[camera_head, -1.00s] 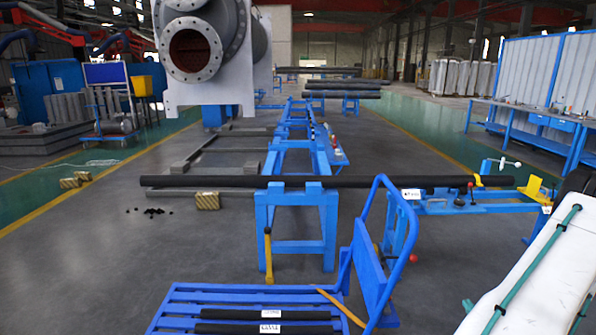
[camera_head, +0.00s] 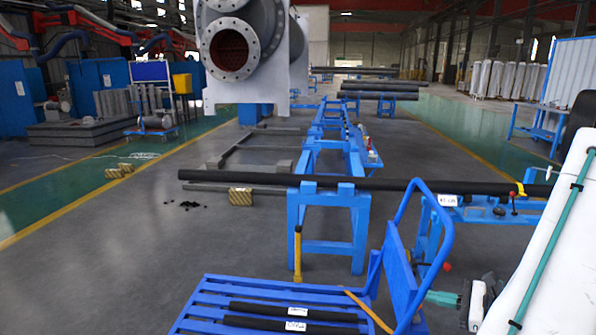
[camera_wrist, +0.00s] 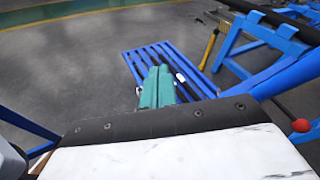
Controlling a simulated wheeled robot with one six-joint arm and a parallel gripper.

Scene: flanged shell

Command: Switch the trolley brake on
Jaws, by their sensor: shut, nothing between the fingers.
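The blue trolley (camera_head: 240,285) has a slatted deck and a tall looped handle (camera_head: 404,215) at its right end. It also shows in the wrist view (camera_wrist: 139,61). A red ball knob (camera_head: 447,266) sits just right of the handle; in the wrist view the red knob (camera_wrist: 301,125) is on a thin dark rod at the right edge. I cannot tell for sure that this is the brake lever. My gripper (camera_head: 430,297) has green fingers, pointing left, just below the knob and apart from it. In the wrist view the fingers (camera_wrist: 158,80) are together and empty.
Dark labelled bars (camera_head: 285,310) lie on the deck. A long black pipe (camera_head: 260,178) rests on a blue stand (camera_head: 325,197) beyond. A blue bench (camera_head: 470,213) is behind the handle. Open floor lies left.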

